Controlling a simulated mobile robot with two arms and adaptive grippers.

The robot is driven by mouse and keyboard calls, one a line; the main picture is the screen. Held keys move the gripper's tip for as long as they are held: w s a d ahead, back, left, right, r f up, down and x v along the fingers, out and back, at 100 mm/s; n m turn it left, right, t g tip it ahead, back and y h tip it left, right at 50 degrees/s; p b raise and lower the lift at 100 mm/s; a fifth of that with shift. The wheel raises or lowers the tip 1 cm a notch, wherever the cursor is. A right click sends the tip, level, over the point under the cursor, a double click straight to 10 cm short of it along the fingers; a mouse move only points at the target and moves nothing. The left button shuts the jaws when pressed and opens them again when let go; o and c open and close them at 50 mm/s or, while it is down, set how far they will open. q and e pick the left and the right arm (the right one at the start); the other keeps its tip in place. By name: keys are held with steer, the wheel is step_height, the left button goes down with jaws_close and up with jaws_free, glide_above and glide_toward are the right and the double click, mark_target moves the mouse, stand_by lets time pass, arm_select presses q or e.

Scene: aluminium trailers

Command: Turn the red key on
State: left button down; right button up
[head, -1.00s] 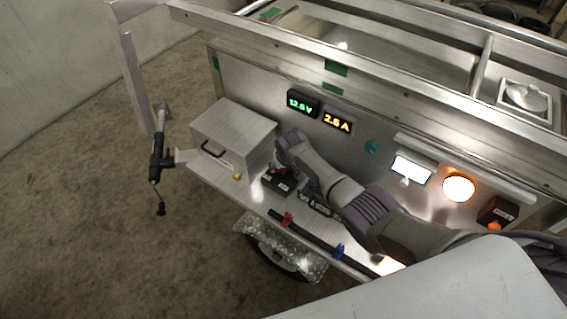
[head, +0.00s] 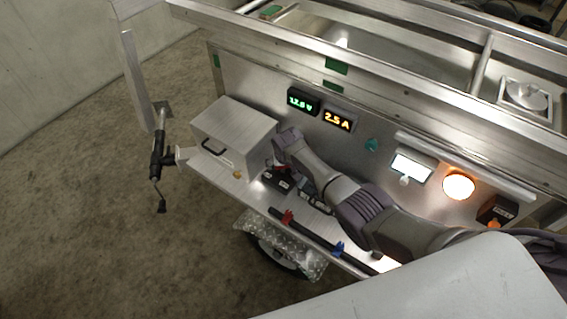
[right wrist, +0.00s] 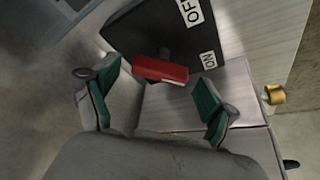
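The red key (right wrist: 160,70) is a red bar on a black switch box (right wrist: 150,30) with white OFF and ON labels. The bar lies across the box's near edge in the right wrist view, its right end towards the ON label. My right gripper (right wrist: 156,82) is open, its green-padded fingers on either side of the red key with gaps left and right. In the head view the switch box (head: 275,181) sits on the trailer shelf, with my right arm partly covering this area and the fingers hard to make out. My left gripper is not in view.
A metal box (head: 235,135) with a black handle stands left of the switch. A voltage display (head: 303,102) and an ammeter (head: 338,120) reading 2.5 A are lit, as is an orange lamp (head: 459,186). Red (head: 288,216) and blue clamps sit at the shelf's front.

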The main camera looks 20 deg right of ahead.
stand_by(0.3)
steer(key=v, duration=1.2)
steer(key=shift+s, duration=0.1)
